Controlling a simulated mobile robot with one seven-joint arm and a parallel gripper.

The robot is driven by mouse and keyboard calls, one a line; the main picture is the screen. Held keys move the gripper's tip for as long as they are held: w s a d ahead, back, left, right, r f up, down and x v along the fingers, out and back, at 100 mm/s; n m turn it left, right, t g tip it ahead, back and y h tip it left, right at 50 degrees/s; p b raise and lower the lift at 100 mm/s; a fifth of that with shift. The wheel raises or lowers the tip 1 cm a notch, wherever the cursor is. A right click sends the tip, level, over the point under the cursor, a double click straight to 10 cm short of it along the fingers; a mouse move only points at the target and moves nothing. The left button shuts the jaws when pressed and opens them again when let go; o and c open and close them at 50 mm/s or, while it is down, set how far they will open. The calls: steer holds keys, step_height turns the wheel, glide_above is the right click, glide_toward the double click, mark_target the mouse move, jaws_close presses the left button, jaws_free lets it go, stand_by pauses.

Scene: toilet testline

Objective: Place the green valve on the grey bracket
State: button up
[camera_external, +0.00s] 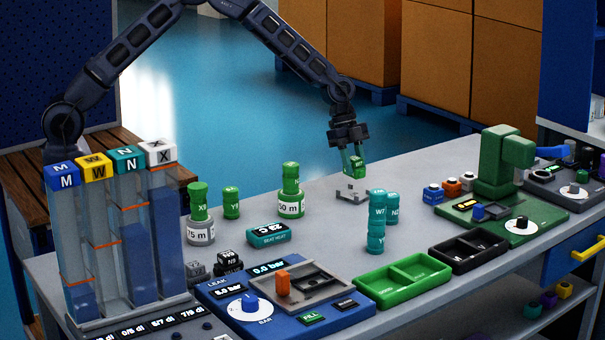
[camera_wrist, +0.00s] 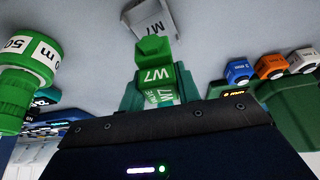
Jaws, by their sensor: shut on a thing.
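The green valve (camera_external: 356,166), marked W7, is held in my gripper (camera_external: 350,151), which is shut on it and points down. The grey bracket (camera_external: 351,194) sits on the grey table just below the valve in the outside view, with a small gap seeming to lie between them. In the wrist view the green valve (camera_wrist: 154,75) shows between my green fingers (camera_wrist: 158,92).
Green and white cylinders (camera_external: 291,191) stand left of the bracket, and teal cylinders (camera_external: 376,222) stand in front to its right. Bare table surrounds the bracket.

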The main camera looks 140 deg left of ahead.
mark_target(354, 175)
steer(key=shift+f, duration=1.7)
steer(key=shift+f, duration=0.6)
steer(key=o, duration=1)
steer(key=shift+o, duration=0.2)
steer(key=shift+r, duration=0.5)
steer(key=v, duration=1.2)
steer(key=shift+r, duration=0.2)
